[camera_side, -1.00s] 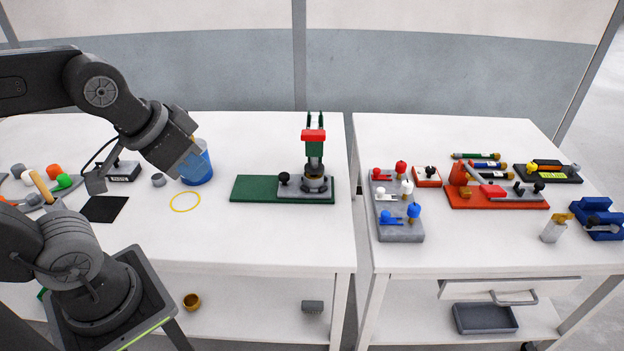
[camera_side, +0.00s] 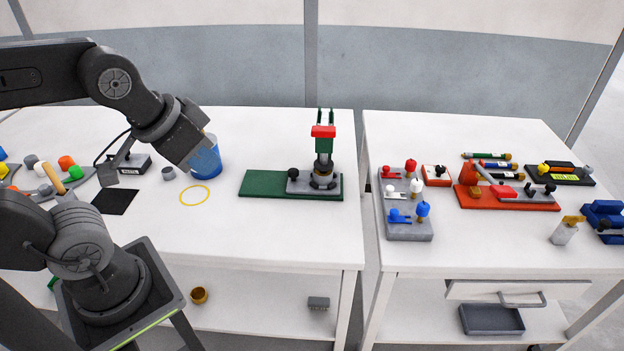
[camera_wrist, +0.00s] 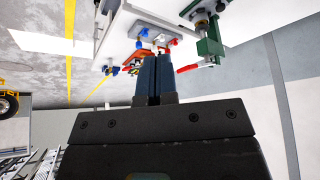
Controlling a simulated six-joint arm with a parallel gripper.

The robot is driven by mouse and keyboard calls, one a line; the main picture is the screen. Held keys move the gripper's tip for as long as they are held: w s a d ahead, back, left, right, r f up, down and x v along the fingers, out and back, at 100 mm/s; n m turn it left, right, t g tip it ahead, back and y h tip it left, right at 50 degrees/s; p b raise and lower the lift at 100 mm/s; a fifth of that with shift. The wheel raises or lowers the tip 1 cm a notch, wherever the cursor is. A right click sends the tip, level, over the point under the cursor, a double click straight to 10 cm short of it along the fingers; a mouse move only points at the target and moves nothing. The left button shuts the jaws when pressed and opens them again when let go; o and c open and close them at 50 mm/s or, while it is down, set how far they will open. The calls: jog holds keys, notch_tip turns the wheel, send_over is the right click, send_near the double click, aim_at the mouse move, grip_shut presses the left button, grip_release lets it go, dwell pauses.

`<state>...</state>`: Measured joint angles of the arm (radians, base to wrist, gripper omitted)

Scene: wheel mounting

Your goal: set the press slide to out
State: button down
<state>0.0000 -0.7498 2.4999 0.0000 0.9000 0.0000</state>
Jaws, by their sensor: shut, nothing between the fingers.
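The press stands at the right end of a long green base (camera_side: 262,184), on the left table. It has a green frame and a red top piece (camera_side: 323,131). The grey slide (camera_side: 300,187) with a black knob (camera_side: 294,173) lies at the base's right end, partly under the press head; a dark round part sits on it there. The base's left part is bare. My gripper (camera_side: 203,160) is in the air to the left of the press, in front of the blue cup. In the wrist view its fingers (camera_wrist: 154,80) are together and empty; the green press (camera_wrist: 209,44) shows at upper right.
The blue cup (camera_side: 207,165), a yellow ring (camera_side: 195,196) and a black mat (camera_side: 115,201) are left of the press. A gap separates the right table, which holds a grey lever block (camera_side: 408,231) and a red fixture (camera_side: 510,201). The table in front of the press is clear.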

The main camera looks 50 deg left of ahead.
jog(key=c, duration=1.8)
grip_release()
jog(key=shift+o, duration=0.7)
jog(key=shift+w+r, duration=0.15)
jog(key=shift+w, duration=0.05)
jog(key=o, duration=0.6)
jog(key=shift+n+g, duration=0.7)
jog(key=shift+g, duration=0.1)
jog(key=w+a, duration=0.1)
jog(key=w, duration=0.2)
jog(key=w+a+r, duration=0.1)
jog(key=w, duration=0.2)
jog(key=w+a, duration=0.1)
jog(key=w, duration=0.2)
jog(key=shift+w+a+r, duration=0.1)
jog(key=shift+w+r, duration=0.15)
jog(key=shift+r, duration=0.15)
jog(key=o, duration=0.3)
jog(key=w+a+f, duration=0.1)
jog(key=w+a, duration=0.1)
jog(key=w, duration=0.2)
jog(key=w+a+f+n+g, duration=0.1)
jog(key=w+a, duration=0.1)
jog(key=w, duration=0.3)
jog(key=shift+a, duration=0.25)
jog(key=n+g, duration=0.3)
send_over(294, 170)
notch_tip(294, 170, down, 15)
notch_tip(294, 170, down, 14)
jog(key=shift+f, duration=0.15)
